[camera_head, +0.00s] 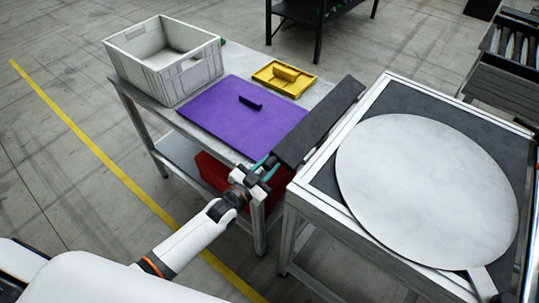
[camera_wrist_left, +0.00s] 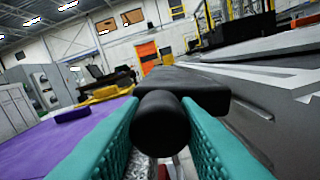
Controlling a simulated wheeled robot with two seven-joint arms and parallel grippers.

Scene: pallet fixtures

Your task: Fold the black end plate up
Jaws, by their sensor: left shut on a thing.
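The black end plate (camera_head: 318,122) is a long dark panel along the left edge of the right-hand table, sticking out over the gap toward the left table. How far it is tilted is hard to tell. My left gripper (camera_head: 265,165) is at its near end, with its teal fingers shut on the plate's handle. In the left wrist view, the black round handle (camera_wrist_left: 161,122) sits between the two teal fingers, and the plate (camera_wrist_left: 185,84) runs away behind it. My right gripper is not in view.
The right table bears a large pale disc (camera_head: 425,190) on a dark top. The left table holds a grey crate (camera_head: 185,82), a purple board (camera_head: 235,125) and a yellow tray (camera_head: 285,78). A red bin (camera_head: 212,172) is underneath. Open floor lies to the left.

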